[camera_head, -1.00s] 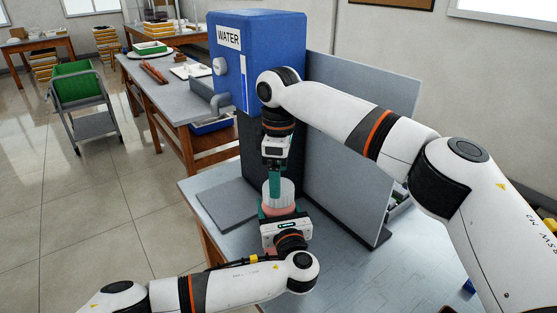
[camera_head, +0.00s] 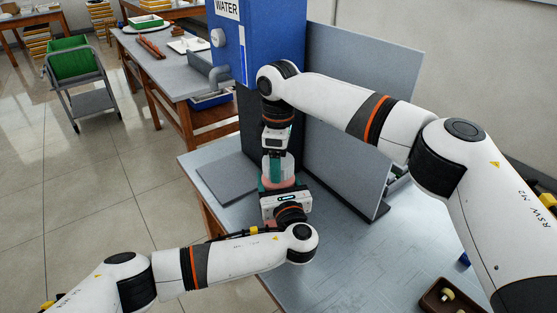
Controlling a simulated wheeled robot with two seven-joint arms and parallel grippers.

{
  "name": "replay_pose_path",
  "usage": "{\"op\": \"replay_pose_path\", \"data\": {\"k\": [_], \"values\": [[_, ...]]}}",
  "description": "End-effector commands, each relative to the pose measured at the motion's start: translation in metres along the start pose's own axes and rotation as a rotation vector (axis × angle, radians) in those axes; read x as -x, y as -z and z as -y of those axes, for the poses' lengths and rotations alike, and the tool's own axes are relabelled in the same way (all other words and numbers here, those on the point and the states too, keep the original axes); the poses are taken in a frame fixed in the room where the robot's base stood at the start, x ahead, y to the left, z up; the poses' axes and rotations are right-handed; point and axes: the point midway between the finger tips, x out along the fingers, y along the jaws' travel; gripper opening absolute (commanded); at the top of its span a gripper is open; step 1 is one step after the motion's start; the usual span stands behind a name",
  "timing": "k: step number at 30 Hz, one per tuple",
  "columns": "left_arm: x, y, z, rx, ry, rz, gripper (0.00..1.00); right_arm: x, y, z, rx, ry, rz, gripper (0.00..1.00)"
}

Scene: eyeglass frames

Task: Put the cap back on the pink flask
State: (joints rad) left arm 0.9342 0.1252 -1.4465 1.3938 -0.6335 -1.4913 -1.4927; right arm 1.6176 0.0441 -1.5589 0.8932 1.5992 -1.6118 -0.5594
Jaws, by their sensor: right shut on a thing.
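My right gripper (camera_head: 276,178) comes down from above, with its teal fingers shut on the white ribbed cap (camera_head: 289,167). The cap is at the top of the pink flask (camera_head: 283,184); I cannot tell whether it is fully seated. Only a little of the flask's pink body shows, between the cap and my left gripper (camera_head: 280,188). My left gripper reaches in from the near side, with its teal fingers around the flask. Its body hides the flask's lower part.
A blue water dispenser (camera_head: 262,50) stands behind the flask. A grey panel (camera_head: 350,120) rises to the right on the worktable (camera_head: 330,250). A grey flat slab (camera_head: 225,180) lies at left. A brown tray (camera_head: 424,302) with small yellowish items is at lower right.

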Motion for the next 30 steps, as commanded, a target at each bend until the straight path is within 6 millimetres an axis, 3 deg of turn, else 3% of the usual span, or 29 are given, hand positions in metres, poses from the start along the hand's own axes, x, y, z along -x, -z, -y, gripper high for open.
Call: {"op": "replay_pose_path", "data": {"k": [5, 6, 10, 20, 23, 30], "values": [[0.0, 0.0, 0.0, -0.002, 0.001, 0.0, 0.03, 0.001, 0.0, 0.001, -0.009, 0.002, 0.002, 0.38], [0.0, 0.0, 0.0, -0.002, 0.001, 0.0, 0.03, 0.001, 0.0, 0.001, -0.009, 0.002, 0.002, 0.72], [0.0, 0.0, 0.0, -0.002, 0.0, 0.0, 0.03, 0.001, 0.0, 0.001, -0.009, 0.002, 0.001, 0.91], [0.0, 0.0, 0.0, -0.002, 0.0, 0.0, 0.03, 0.004, 0.0, 0.001, -0.009, 0.002, 0.002, 0.91], [0.0, 0.0, 0.0, -0.002, 0.0, 0.0, 0.03, 0.015, 0.0, 0.001, -0.01, 0.002, 0.002, 0.91], [0.0, 0.0, 0.0, -0.002, 0.001, 0.0, 0.03, 0.066, -0.001, 0.0, -0.008, 0.003, 0.003, 0.91]]}}
